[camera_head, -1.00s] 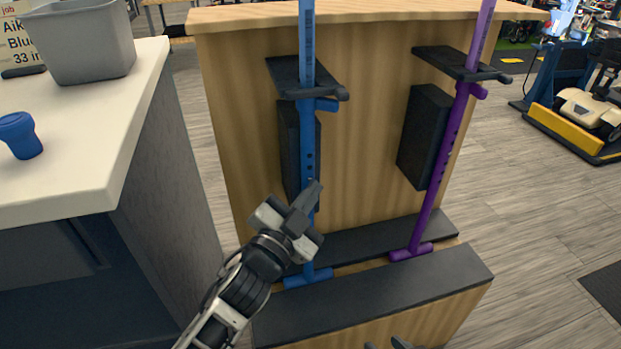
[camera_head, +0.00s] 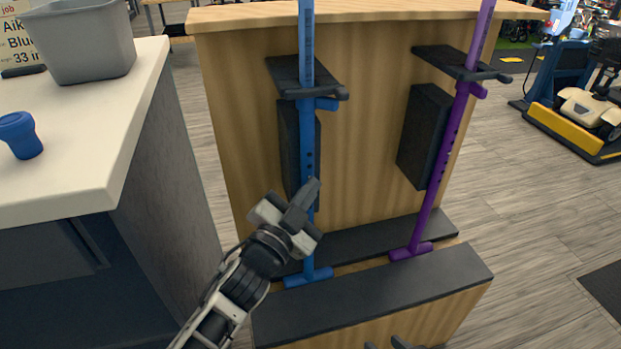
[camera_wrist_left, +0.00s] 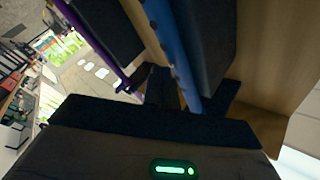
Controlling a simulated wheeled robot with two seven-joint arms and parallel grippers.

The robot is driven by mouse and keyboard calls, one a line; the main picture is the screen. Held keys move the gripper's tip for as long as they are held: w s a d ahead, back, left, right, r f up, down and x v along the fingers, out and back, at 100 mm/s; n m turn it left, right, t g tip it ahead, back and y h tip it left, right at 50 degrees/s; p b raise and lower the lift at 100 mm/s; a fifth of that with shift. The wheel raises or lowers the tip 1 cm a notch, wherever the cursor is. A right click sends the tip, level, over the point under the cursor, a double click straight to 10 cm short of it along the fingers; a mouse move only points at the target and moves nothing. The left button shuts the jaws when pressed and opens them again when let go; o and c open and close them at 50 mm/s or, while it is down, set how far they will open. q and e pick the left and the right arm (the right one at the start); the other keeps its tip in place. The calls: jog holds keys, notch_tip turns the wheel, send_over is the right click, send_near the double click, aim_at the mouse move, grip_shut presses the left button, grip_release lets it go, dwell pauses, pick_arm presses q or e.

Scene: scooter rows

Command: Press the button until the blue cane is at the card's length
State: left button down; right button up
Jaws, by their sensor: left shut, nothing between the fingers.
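The blue cane (camera_head: 307,130) stands upright in the wooden rack, its foot on the black ledge. It also shows in the left wrist view (camera_wrist_left: 172,50). Dark holes run down its shaft; I cannot make out the button. My left gripper (camera_head: 311,190) is shut and empty, its tips at the shaft just below the visible holes. I cannot tell whether they touch it. The card (camera_head: 20,45) at the upper left is cut off; it reads "job", "Aik", "Blu" and "33 in". Two dark tips at the bottom edge look like my right gripper (camera_head: 386,345), mostly cut off.
A purple cane (camera_head: 442,160) stands in the same rack (camera_head: 360,190) to the right. A white-topped counter (camera_head: 90,150) on the left carries a grey bin (camera_head: 82,45) and a blue cup-like object (camera_head: 20,136). Open floor lies to the right.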

pick_arm(q)
jog(key=shift+w+a+r, duration=0.1)
jog(key=shift+w+a, duration=0.1)
jog(key=shift+w, duration=0.15)
dwell(0.7)
jog(key=shift+s, duration=0.1)
jog(key=shift+s+d+p, duration=0.15)
jog(key=shift+s+d, duration=0.05)
jog(key=shift+s, duration=0.3)
jog(key=shift+s+d+p, duration=0.15)
jog(key=shift+s, duration=0.3)
